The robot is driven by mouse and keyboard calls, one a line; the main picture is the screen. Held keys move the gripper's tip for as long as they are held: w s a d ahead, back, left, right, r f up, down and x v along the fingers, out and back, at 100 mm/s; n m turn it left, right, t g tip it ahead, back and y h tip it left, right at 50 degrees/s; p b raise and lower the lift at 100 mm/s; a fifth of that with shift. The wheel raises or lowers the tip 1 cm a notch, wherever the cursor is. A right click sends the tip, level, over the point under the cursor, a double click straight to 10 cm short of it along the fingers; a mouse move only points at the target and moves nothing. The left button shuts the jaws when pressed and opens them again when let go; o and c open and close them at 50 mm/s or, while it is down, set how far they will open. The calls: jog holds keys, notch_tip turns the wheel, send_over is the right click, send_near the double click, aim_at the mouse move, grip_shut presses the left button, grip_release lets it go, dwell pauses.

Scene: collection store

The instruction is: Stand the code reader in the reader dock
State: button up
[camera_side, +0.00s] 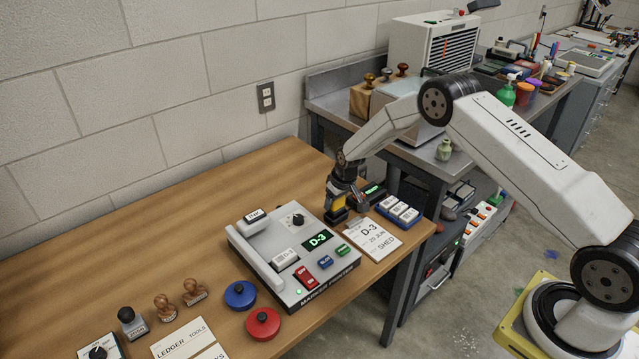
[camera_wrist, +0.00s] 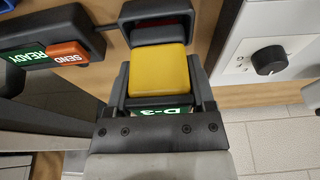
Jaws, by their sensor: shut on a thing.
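The code reader (camera_wrist: 160,70) has a yellow body. It is gripped between the dark fingers of my gripper (camera_wrist: 162,88), which is shut on it. A green "D-3" display strip shows at its near end in the wrist view. In the side view the reader (camera_side: 337,206) is low over the right end of the wooden table, and my gripper (camera_side: 341,193) comes down on it from above. A dark unit with a green READY panel (camera_wrist: 28,58) and an orange SEND key lies to its left in the wrist view. A dark cupped piece (camera_wrist: 155,24) is just beyond the reader; I cannot tell whether they touch.
The marker printer (camera_side: 290,255) stands left of my gripper. A "D-3" card (camera_side: 370,241) and a tray of white blocks (camera_side: 398,210) lie close on the right. Red (camera_side: 262,324) and blue (camera_side: 240,294) round tins sit at the front. The table's back left is clear.

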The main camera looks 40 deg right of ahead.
jog(key=shift+f, duration=0.6)
dwell(0.4)
jog(key=o, duration=0.7)
jog(key=shift+r, duration=0.15)
jog(key=v, duration=1)
jog(key=shift+r, duration=0.35)
dwell(0.4)
jog(key=shift+s+r, duration=0.1)
jog(key=shift+s, duration=0.05)
dwell(0.3)
